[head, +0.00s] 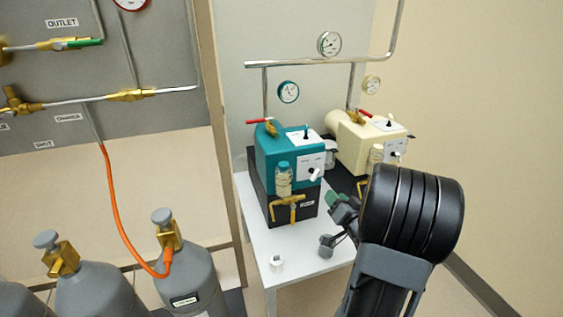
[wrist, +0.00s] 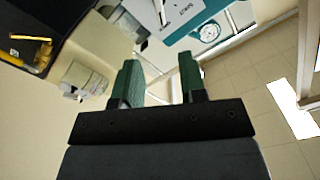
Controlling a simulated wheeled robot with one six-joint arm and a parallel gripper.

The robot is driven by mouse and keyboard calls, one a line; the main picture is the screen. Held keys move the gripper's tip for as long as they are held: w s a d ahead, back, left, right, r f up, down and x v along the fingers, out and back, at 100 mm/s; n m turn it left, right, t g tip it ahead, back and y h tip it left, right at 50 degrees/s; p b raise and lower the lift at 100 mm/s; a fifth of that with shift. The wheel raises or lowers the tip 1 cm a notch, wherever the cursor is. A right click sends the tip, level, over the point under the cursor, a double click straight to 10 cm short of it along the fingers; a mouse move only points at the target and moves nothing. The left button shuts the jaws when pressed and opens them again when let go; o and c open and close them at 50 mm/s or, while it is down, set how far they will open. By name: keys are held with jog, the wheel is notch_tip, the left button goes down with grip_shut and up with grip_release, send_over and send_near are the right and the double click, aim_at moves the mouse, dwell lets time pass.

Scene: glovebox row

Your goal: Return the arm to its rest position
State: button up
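My gripper (wrist: 159,80) shows in the wrist view with its two green fingers apart and nothing between them. In the head view my gripper (head: 337,200) is partly hidden by my own dark arm link, and its green fingertips are over the white table (head: 300,245), near the front right of the teal machine (head: 280,150). My arm (head: 410,215) reaches in from the lower right. The teal machine's panel also shows at the top of the wrist view (wrist: 205,22).
A cream machine (head: 365,140) stands right of the teal one. A small white cup (head: 277,264) stands near the table's front edge. Grey gas cylinders (head: 190,280) stand at left, one with an orange hose (head: 115,200). Pipes and gauges (head: 329,43) are above. Bare floor lies at right.

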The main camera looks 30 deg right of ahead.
jog(key=s+d+f+g+h+p, duration=0.3)
jog(key=s+f+g, duration=0.3)
jog(key=g, duration=0.5)
jog(key=s+a+r+n+g+y+p, duration=0.1)
jog(key=s+a+r+n+y+p, duration=0.1)
jog(key=a+r+p, duration=0.5)
jog(key=s+a+r+n+g+y+p, duration=0.2)
jog(key=a+r+n+p, duration=0.4)
jog(key=a+r, duration=1.2)
jog(key=s+a+y+p, duration=0.1)
jog(key=a, duration=0.2)
jog(key=shift+s+a+y, duration=0.2)
jog(key=shift+a+y, duration=0.1)
jog(key=shift+y, duration=0.1)
jog(key=shift+d, duration=0.1)
